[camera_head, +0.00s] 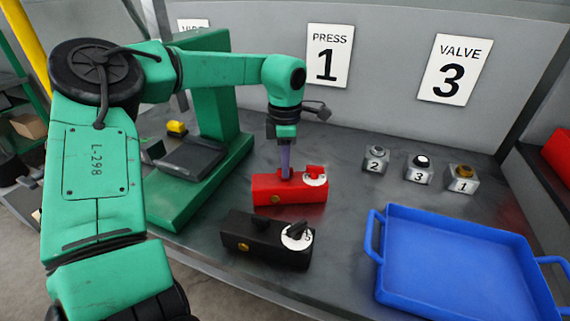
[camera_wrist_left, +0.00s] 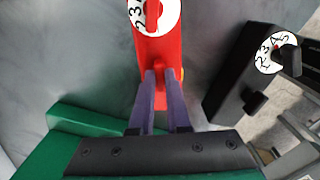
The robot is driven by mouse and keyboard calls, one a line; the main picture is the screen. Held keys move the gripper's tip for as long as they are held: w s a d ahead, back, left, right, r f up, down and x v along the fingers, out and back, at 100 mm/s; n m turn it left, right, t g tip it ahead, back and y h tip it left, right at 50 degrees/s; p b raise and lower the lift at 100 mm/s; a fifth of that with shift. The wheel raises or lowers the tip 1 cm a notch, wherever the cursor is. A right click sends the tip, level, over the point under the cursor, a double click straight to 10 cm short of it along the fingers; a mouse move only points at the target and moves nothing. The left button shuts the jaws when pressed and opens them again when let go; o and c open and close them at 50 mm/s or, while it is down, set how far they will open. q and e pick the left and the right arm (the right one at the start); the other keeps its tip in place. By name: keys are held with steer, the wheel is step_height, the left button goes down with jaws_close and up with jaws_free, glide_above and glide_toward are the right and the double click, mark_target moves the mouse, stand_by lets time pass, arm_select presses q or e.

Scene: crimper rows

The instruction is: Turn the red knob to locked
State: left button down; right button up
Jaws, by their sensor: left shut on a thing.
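A red box (camera_head: 290,191) lies on the grey bench, with a white numbered dial (camera_head: 315,180) and a red pointer at its right end. In the left wrist view the dial (camera_wrist_left: 168,17) is at the top, clear of the fingers, with a red pointer (camera_wrist_left: 152,17) across it. My left gripper (camera_head: 285,172) points down at the other part of the box's top. Its purple fingers (camera_wrist_left: 161,75) are shut on a small red raised piece there, mostly hidden between them. I cannot read the knob's setting. My right gripper is out of view.
A black box (camera_head: 265,243) with a similar dial stands in front of the red one. A green press (camera_head: 218,160) is at the left, a blue tray (camera_head: 455,262) at the right. Several small numbered blocks, including one marked 3 (camera_head: 419,173), sit at the back.

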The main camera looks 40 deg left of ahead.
arm_select(q)
steer(key=c, duration=0.9)
jaws_free()
step_height(320, 180, up, 15)
steer(key=shift+f, duration=0.15)
